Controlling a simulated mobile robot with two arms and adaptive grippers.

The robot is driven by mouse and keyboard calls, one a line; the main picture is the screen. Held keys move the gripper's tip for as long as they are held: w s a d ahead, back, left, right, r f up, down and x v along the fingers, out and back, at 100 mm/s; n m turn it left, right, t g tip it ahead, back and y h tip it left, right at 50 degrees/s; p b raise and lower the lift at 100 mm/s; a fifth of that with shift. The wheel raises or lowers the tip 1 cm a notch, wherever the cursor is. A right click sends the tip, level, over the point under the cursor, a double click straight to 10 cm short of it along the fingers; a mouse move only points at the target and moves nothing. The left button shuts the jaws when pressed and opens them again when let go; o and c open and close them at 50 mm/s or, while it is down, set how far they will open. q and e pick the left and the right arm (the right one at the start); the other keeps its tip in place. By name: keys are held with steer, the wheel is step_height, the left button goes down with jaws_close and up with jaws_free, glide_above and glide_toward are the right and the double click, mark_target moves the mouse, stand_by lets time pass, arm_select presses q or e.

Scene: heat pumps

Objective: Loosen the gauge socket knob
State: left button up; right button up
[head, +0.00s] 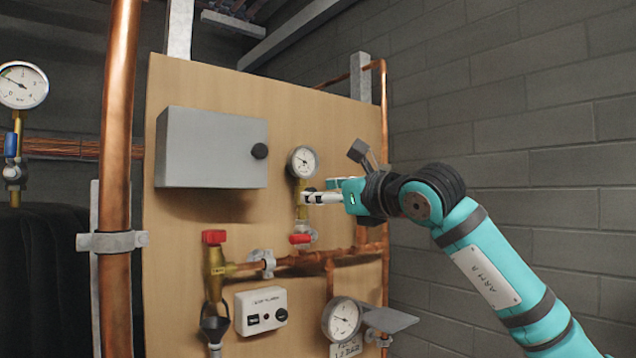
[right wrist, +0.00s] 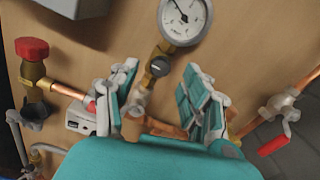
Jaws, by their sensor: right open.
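The small dial gauge (head: 303,161) is mounted on the wooden board above a brass socket (head: 301,187). In the right wrist view the gauge (right wrist: 184,20) is at the top. Below it, a small dark round knob (right wrist: 158,67) sits on the brass socket. My right gripper (head: 312,197) is in front of the socket in the head view and hides part of it; I cannot make out the knob there. In the right wrist view the right gripper (right wrist: 162,92) is open, its fingers spread to either side below the knob, with nothing held. My left gripper is not in view.
A grey box (head: 212,148) is left of the gauge. A red valve handle (head: 300,239) is below the socket. A red-topped valve (head: 214,237), a white control box (head: 261,310) and a lower gauge (head: 342,319) are further down. A thick copper pipe (head: 120,160) stands at left.

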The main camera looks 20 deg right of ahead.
steer(key=shift+x, duration=0.95)
jaws_close()
